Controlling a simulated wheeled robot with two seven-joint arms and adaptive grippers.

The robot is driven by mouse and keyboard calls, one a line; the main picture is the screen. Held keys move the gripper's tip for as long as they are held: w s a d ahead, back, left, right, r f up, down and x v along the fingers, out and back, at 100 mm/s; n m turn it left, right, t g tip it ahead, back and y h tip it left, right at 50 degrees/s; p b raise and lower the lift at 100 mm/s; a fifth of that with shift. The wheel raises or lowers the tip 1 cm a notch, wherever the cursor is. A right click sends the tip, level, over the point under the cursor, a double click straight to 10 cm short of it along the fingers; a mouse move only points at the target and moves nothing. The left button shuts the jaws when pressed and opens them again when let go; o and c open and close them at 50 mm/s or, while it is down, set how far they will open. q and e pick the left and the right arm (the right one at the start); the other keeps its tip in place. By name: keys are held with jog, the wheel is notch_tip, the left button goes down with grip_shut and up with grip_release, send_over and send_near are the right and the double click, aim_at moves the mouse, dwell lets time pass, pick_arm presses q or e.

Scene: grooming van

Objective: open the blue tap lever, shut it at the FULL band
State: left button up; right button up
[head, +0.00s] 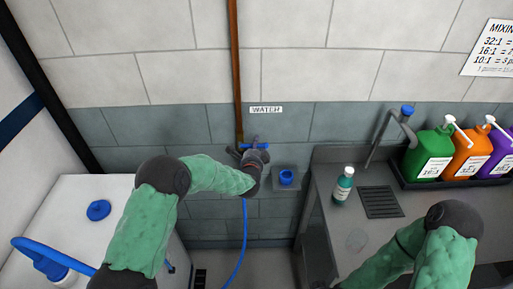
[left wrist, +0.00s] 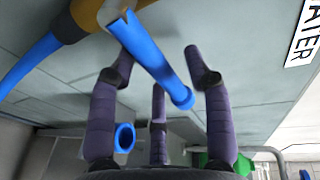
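The blue tap lever (head: 254,146) sits on the tap at the tiled wall, below a WATER sign (head: 265,109). It lies roughly level in the head view. In the left wrist view the lever (left wrist: 158,62) is a blue bar crossing between the purple-grey fingers. My left gripper (head: 252,160) is at the tap; its fingers (left wrist: 163,66) are spread on both sides of the bar and look open, though contact cannot be told. A blue hose (head: 243,235) hangs below the tap. No FULL band is readable. My right arm shows at lower right; its gripper is out of frame.
A white unit (head: 70,190) with a blue cap (head: 98,210) stands at left. A blue cup-like item (head: 286,176) sits right of the tap.

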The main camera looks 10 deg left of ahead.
pick_arm(q)
jog(key=shift+s, duration=0.1)
jog(key=v, duration=1.1)
jog(key=shift+s, duration=0.4)
